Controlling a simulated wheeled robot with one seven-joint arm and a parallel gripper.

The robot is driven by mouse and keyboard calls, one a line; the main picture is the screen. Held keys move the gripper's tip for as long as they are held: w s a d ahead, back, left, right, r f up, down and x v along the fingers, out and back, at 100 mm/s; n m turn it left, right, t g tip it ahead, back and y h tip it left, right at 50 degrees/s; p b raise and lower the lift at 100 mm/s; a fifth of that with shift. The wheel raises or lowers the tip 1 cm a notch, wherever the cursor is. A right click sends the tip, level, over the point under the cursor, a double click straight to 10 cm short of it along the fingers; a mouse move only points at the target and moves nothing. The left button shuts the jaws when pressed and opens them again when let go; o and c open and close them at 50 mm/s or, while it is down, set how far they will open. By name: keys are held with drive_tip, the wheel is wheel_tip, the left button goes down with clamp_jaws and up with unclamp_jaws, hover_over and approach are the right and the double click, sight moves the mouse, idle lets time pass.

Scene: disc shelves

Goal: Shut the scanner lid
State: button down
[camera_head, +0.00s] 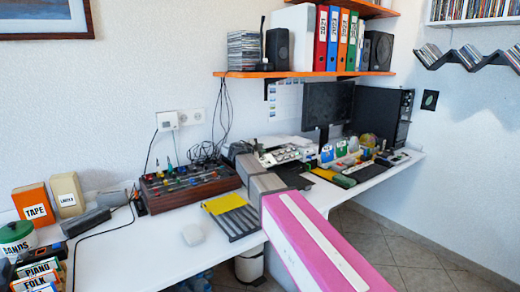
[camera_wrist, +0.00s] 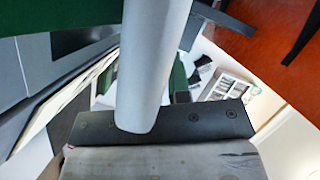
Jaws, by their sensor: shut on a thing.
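My gripper is at the far end of my pink and grey arm, above the desk. The head view does not show its fingertips clearly. In the wrist view, a dark plate with screws and a grey block (camera_wrist: 165,160), parts of my gripper, fill the bottom. A pale grey rounded bar (camera_wrist: 155,65) comes down from the top to the plate. I cannot tell whether it is a finger or the thing held. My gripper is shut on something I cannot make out. Behind my arm lies a dark flat thing (camera_head: 292,174), partly hidden. I cannot pick out the scanner or its lid with certainty.
A mixer-like box with knobs (camera_head: 188,185) and a yellow and grey slatted thing (camera_head: 232,214) lie left of my arm. A monitor (camera_head: 326,103) stands behind. An orange shelf (camera_head: 290,74) hangs above. The white desk (camera_head: 150,245) has free room at the front left.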

drive_tip(key=shift+w+a, duration=0.1)
drive_tip(key=c, duration=1.3)
unclamp_jaws()
drive_tip(key=shift+v, duration=5.4)
drive_tip(key=shift+f, duration=0.1)
